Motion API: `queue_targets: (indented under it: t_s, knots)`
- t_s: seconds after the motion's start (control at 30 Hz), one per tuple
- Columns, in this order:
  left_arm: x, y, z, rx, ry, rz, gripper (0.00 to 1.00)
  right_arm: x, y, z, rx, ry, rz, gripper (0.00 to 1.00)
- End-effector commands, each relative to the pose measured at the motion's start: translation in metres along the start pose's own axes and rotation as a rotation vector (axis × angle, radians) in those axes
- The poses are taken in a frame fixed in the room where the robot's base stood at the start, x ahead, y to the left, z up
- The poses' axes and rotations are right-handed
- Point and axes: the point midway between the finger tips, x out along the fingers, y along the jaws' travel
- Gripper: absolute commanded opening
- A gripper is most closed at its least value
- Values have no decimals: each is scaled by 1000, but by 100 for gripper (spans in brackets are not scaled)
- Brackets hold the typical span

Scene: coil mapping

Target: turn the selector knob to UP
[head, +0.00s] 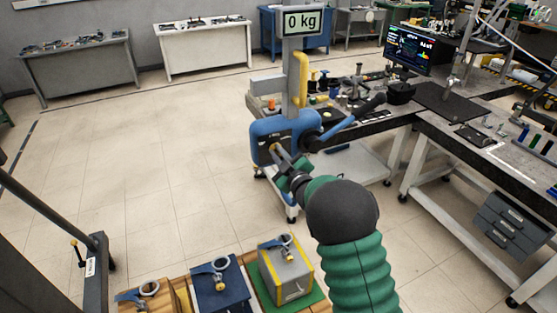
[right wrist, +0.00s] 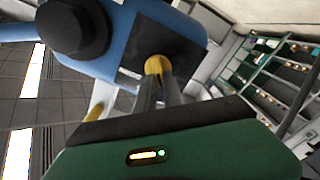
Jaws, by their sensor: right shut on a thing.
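The selector knob is a small yellow knob (right wrist: 154,65) on a dark plate on the front of the blue press body (head: 267,130). The press body also shows in the right wrist view (right wrist: 128,25). My right gripper (head: 277,150) reaches up to the front of the press body, and its fingers (right wrist: 158,88) are shut on the knob. In the head view the knob is mostly hidden by the gripper. I cannot read any labels around it or tell which way it points. My left gripper is not in view.
A blue lever (head: 350,126) sticks out to the right. Boxes with ring-shaped parts (head: 286,272) stand at the bottom. Open floor lies to the left.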

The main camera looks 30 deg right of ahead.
Motion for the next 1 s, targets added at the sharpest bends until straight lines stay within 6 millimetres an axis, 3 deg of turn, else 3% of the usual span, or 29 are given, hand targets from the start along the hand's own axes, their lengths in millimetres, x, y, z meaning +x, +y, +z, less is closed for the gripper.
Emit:
queue_targets:
  t_s: [0.53,0.57,0.7,1.0]
  knots:
    - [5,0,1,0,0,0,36,0,-2,1,-35,-2,-4,0]
    - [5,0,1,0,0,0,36,0,-2,1,-34,-2,-4,13]
    - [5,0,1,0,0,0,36,0,-2,1,-34,-2,-4,32]
    - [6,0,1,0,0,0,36,0,-1,0,-33,-1,-2,34]
